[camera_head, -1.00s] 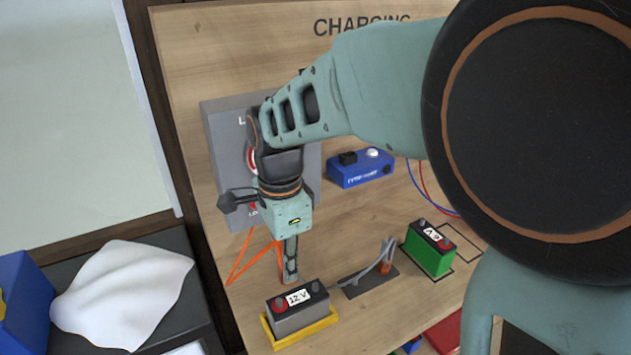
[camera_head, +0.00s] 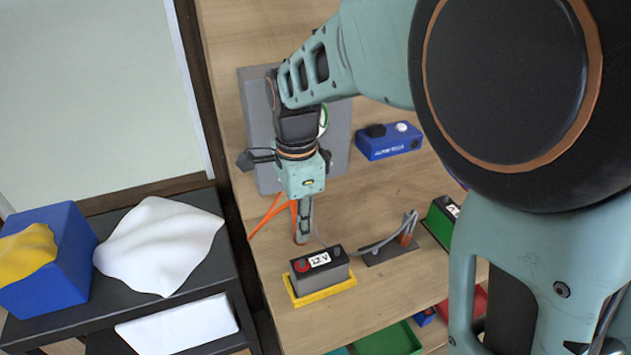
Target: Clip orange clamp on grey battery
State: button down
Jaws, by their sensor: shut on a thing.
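The grey battery (camera_head: 322,282), marked 12 V with a black top and a red terminal at left, sits in a yellow tray (camera_head: 327,292) on the wooden bench. My gripper (camera_head: 302,238) points down just behind the battery's left end, close to the red terminal. It is shut on a small piece, apparently the orange clamp, of which only a hint shows at the fingertips. I cannot tell whether the clamp touches the battery.
A dark stand (camera_head: 385,256) with an orange-brown part is right of the battery. A green battery (camera_head: 438,222) is partly hidden by my arm. Orange lines (camera_head: 268,217) lie left of my gripper. A grey box (camera_head: 257,140) and blue unit (camera_head: 390,142) stand behind.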

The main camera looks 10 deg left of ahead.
jog(key=b, duration=0.3)
send_over(302, 261)
jog(key=shift+w+f, duration=0.1)
jog(key=shift+f, duration=2.65)
jog(key=shift+f+b, duration=0.85)
jog(key=shift+f, duration=0.8)
jog(key=c, duration=1.8)
grip_release()
notch_tip(302, 261, up, 12)
jog(key=shift+r, duration=0.1)
